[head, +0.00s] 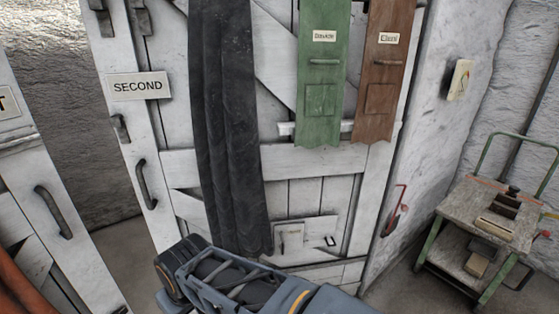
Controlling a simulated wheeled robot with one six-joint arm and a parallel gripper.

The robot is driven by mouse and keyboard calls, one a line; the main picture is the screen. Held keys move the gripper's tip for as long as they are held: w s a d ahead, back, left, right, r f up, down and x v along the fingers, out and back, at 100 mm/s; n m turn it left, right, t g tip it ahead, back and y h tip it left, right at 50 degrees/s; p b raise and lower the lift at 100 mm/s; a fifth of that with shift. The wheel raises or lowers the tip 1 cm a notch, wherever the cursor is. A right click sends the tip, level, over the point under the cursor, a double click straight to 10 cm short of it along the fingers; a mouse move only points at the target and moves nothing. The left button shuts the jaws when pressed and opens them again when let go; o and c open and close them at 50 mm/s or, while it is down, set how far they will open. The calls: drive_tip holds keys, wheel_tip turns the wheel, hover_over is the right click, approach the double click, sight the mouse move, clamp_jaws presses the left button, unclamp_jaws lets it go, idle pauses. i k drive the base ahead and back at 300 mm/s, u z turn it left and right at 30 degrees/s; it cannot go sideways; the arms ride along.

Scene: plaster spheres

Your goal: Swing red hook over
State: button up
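A slim red hook (403,197) is mounted low on the pale wall just right of the white plank door (320,200). Its upper part stands up and bends at the top, and its lower end meets a small darker fitting; fine detail is too small to tell. My blue-grey arm crosses the bottom middle of the head view, left of the hook and well apart from it. The fingertips of my gripper do not show.
A dark curtain (228,120), a green panel (322,80) and a brown panel (384,75) hang on the door. A "SECOND" sign (138,86) is at left. A green-framed cart (455,215) stands at right. Bare floor shows between door and cart.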

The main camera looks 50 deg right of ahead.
sight(404, 208)
drive_tip(key=z, duration=0.65)
drive_tip(key=k, duration=0.45)
drive_tip(key=z, duration=0.35)
drive_tip(key=i, duration=0.5)
drive_tip(key=z, duration=1.9)
drive_tip(key=i, duration=1.05)
drive_tip(key=u, duration=0.4)
